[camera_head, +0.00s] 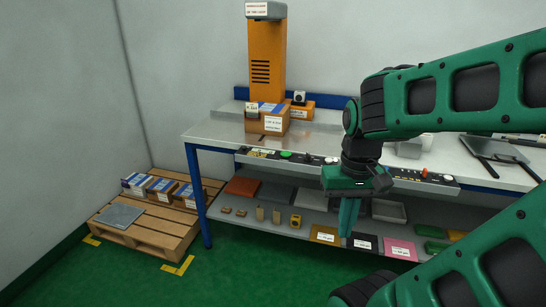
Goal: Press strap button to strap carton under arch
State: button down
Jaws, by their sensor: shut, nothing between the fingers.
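A brown carton (267,121) with blue strips on top and white labels stands on the bench top at the left, in front of a tall orange column (267,60) with a grey labelled head. No arch shape is clear; the column is the tall machine behind the carton. A control strip (315,160) runs along the bench's front edge. It carries a green button (286,155) and several small knobs; their labels are too small to read, so I cannot tell which is the strap button. My gripper (348,234) points down, shut and empty, in front of the strip, right of the green button.
A small orange unit (300,110) stands right of the carton. A dark flat tool (495,150) lies on the bench at right. The lower shelf (225,212) holds trays, small blocks and coloured cards. A pallet (150,222) with several cartons is on the floor at left.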

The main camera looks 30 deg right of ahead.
aim_at(286, 155)
jog(key=u, duration=0.1)
jog(key=i, duration=1)
jog(key=z, duration=0.1)
